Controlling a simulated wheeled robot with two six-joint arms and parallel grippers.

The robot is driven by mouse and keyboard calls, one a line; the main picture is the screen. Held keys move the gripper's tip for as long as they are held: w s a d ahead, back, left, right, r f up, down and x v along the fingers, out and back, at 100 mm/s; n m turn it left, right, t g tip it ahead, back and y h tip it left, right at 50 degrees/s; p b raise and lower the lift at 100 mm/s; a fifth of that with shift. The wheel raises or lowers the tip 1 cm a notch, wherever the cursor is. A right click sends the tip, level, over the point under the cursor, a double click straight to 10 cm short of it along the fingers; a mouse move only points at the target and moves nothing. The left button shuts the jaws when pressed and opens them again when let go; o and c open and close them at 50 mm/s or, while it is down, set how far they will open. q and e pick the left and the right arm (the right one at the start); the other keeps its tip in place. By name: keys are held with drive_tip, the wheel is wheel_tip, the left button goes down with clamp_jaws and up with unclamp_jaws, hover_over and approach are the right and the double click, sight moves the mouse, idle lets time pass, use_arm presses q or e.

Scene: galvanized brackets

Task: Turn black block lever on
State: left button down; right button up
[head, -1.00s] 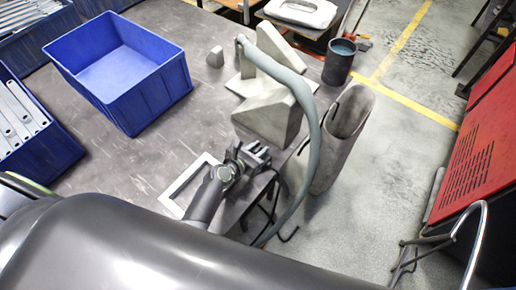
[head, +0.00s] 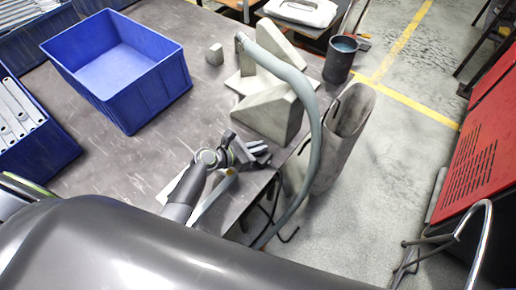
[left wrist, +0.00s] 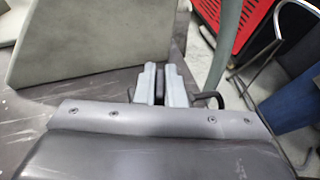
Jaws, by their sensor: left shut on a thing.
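My left gripper (head: 259,152) is at the right edge of the grey table, just in front of a grey wedge-shaped block. In the left wrist view its two pale fingers (left wrist: 161,86) are close together on a narrow dark piece (left wrist: 160,88), apparently the black block lever. Most of that piece is hidden between the fingers, so I cannot tell its angle. In the head view the lever is hidden by the gripper. My right gripper is not in view.
The grey wedge block (head: 268,112) stands close beyond the gripper; a grey hose (head: 312,110) arches beside it. A blue bin (head: 150,100) stands on the table (head: 115,165). The middle of the table is clear.

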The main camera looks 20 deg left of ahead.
use_arm(q)
drive_tip(key=m+g+h+b, duration=0.1)
drive_tip(key=m+g+h, duration=0.1)
drive_tip(key=m+g, duration=0.1)
drive_tip(key=shift+w+f+m+h, duration=0.1)
drive_tip(key=shift+m+h, duration=0.3)
drive_tip(key=m+g+h+b, duration=0.1)
drive_tip(key=m+g+b, duration=0.1)
drive_tip(key=m+g, duration=0.1)
drive_tip(key=shift+m+g+h, duration=0.3)
drive_tip(key=shift+g+h, duration=0.1)
drive_tip(key=shift+g, duration=0.3)
drive_tip(key=m+g+b, duration=0.2)
drive_tip(key=m+g, duration=0.2)
drive_tip(key=shift+g, duration=0.4)
drive_tip(key=shift+m+g+b, duration=1.05)
drive_tip(key=shift+m+g, duration=0.25)
drive_tip(key=shift+g, duration=0.1)
drive_tip(key=shift+y, duration=0.3)
drive_tip(key=c, duration=1.5)
unclamp_jaws()
